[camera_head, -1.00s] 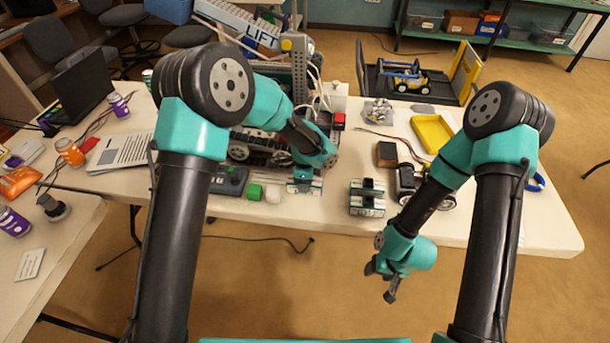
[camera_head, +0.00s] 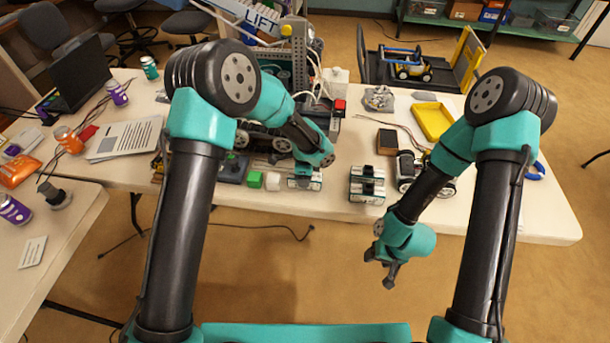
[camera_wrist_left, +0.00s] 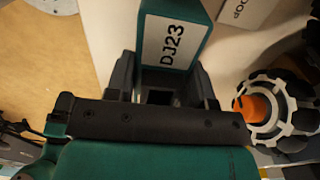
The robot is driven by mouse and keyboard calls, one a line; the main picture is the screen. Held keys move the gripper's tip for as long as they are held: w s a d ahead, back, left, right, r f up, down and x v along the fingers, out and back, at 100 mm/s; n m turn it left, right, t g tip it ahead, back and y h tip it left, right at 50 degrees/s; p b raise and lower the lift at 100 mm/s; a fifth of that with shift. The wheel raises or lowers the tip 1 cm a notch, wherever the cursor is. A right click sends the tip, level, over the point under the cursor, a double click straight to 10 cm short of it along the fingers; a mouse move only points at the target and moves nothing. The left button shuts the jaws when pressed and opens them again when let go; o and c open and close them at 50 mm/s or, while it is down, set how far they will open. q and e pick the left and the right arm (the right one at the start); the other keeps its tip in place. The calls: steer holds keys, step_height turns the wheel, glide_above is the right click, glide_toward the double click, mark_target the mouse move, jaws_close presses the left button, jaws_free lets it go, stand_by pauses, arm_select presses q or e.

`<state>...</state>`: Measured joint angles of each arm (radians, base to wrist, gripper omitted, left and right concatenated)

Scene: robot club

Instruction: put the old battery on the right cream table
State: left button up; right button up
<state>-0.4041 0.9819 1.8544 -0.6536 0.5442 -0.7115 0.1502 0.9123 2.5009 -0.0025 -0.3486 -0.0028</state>
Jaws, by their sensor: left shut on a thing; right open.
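A teal block with a white label reading DJ23 (camera_wrist_left: 172,42), which looks like the old battery, is between the fingers of my left gripper (camera_wrist_left: 162,82). My left gripper is shut on it. In the head view this gripper (camera_head: 308,170) is over the front edge of the right cream table (camera_head: 500,205), mostly hidden by its own wrist. A teal and white block (camera_head: 303,183) shows just below it; I cannot tell if it touches the tabletop. My right gripper (camera_head: 385,277) is open and empty, in front of the table.
A black-and-teal twin-slot holder (camera_head: 367,184) stands right of my left gripper. A wheeled robot (camera_head: 285,142) is behind. A yellow tray (camera_head: 433,121) lies right. Another cream table (camera_head: 75,230) is at left.

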arm_select(q)
steer(key=shift+f, duration=0.45)
stand_by(0.4)
steer(key=o, duration=1.4)
steer(key=shift+c, duration=0.2)
steer(key=shift+r, duration=0.1)
steer(key=shift+r, duration=3.4)
